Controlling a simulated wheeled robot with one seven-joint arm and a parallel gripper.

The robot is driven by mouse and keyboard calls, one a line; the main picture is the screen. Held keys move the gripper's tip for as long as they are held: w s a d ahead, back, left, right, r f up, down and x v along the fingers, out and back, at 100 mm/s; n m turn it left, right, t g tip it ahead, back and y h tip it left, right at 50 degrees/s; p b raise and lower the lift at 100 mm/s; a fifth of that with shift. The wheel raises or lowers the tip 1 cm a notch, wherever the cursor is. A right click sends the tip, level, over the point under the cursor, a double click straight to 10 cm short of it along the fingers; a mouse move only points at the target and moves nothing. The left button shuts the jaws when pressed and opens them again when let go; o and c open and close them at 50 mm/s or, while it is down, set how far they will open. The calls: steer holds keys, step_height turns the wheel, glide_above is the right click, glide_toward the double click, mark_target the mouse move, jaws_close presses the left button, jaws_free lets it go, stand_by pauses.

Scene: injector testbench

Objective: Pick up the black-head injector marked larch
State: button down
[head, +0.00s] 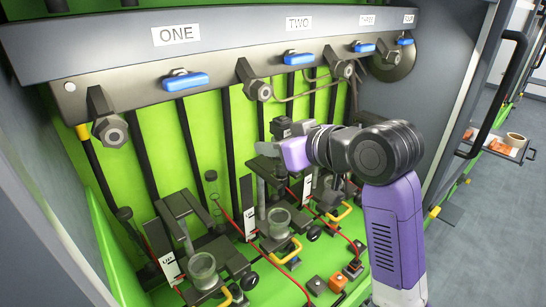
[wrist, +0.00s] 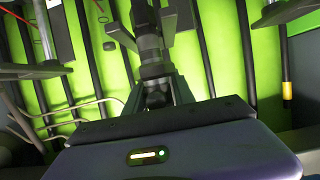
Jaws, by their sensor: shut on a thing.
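My gripper (wrist: 157,92) is shut on a dark, narrow injector (wrist: 150,45), which points away from the wrist in the wrist view. Its upper part is black and grey; no larch marking is legible. In the head view my gripper (head: 283,136) is in front of the green back wall, right of centre, under the label TWO. The purple wrist hides part of the grip there, so the injector's lower end cannot be made out.
A grey rail (head: 230,42) with labels and blue handles (head: 185,81) runs above. Below stand clamp stations with glass cups (head: 202,266), black posts and red cables. Dark vertical rods line the green wall (head: 150,120) close behind my gripper. A grey side panel (head: 440,90) stands right.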

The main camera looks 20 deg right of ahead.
step_height(320, 180, up, 4)
steer(key=s+d+b, duration=0.2)
steer(key=s+b, duration=0.1)
steer(key=s, duration=0.3)
steer(key=s+d+b, duration=0.2)
steer(key=s+b, duration=0.1)
steer(key=s, duration=0.4)
steer(key=shift+s+d+f, duration=0.15)
steer(key=shift+s+d, duration=0.15)
steer(key=shift+d, duration=0.05)
steer(key=s+b, duration=0.2)
steer(key=b, duration=0.1)
steer(key=s+d+b, duration=0.1)
steer(key=s+b, duration=0.2)
steer(key=b, duration=0.1)
steer(key=shift+d, duration=0.2)
steer(key=shift+r+p, duration=0.6)
steer(key=shift+r, duration=0.05)
